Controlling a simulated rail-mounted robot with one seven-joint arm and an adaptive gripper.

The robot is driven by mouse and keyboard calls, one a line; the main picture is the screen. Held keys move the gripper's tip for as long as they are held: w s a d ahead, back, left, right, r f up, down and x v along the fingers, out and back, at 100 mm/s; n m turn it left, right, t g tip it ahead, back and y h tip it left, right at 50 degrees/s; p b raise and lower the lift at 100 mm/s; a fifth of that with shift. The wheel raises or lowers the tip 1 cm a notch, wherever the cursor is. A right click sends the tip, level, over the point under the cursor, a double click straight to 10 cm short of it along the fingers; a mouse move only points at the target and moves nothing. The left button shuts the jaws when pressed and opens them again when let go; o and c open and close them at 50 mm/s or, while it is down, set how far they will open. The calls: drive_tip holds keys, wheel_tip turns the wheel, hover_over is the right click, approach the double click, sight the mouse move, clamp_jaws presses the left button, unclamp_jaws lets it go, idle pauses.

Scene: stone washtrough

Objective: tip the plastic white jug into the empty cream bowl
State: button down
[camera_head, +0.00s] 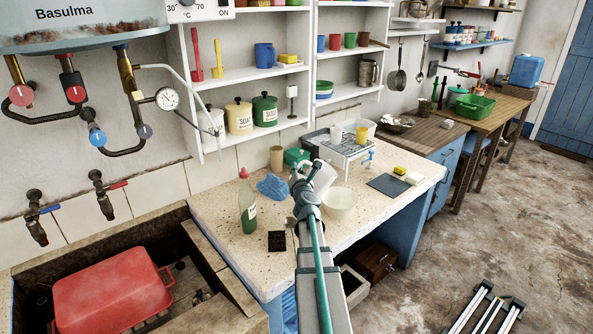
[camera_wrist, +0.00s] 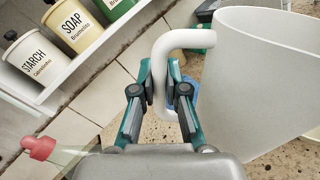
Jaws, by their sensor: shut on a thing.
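The white plastic jug (camera_head: 324,177) is held up by its handle above the stone worktop, just behind and left of the cream bowl. In the wrist view the jug (camera_wrist: 262,85) fills the right side, with its handle (camera_wrist: 180,40) towards me. My gripper (camera_head: 301,172) is shut on that handle; in the wrist view its fingers (camera_wrist: 160,92) sit on both sides of it. The cream bowl (camera_head: 340,205) stands upright on the worktop and looks empty. My arm hides part of the jug in the head view. The jug's contents and exact tilt cannot be told.
A drying rack (camera_head: 350,146) with cups stands behind. A dark mat (camera_head: 388,185) and sponge (camera_head: 400,170) lie right.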

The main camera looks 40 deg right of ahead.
sight(310, 164)
drive_tip(key=shift+s+d+r+m+p, duration=0.25)
drive_tip(key=shift+d+r+m+p, duration=0.1)
drive_tip(key=shift+r+m+p, duration=0.2)
drive_tip(key=shift+s+d+m, duration=0.1)
drive_tip(key=shift+d+m, duration=0.05)
drive_tip(key=shift+m, duration=0.2)
drive_tip(key=shift+p, duration=0.35)
drive_tip(key=shift+s+d+r+m+p, duration=0.4)
drive_tip(key=shift+d+m+p, duration=0.2)
drive_tip(key=shift+m+p, duration=0.25)
drive_tip(key=shift+s+d+f, duration=0.1)
drive_tip(key=shift+s+d, duration=0.05)
drive_tip(key=shift+d, duration=0.05)
drive_tip(key=shift+m+p, duration=0.25)
drive_tip(key=shift+p, duration=0.05)
drive_tip(key=shift+s+d+m+p, duration=0.5)
drive_tip(key=shift+d+m+p, duration=0.2)
drive_tip(key=shift+p, duration=0.15)
drive_tip(key=shift+s+d+m, duration=0.15)
drive_tip(key=shift+m, duration=0.15)
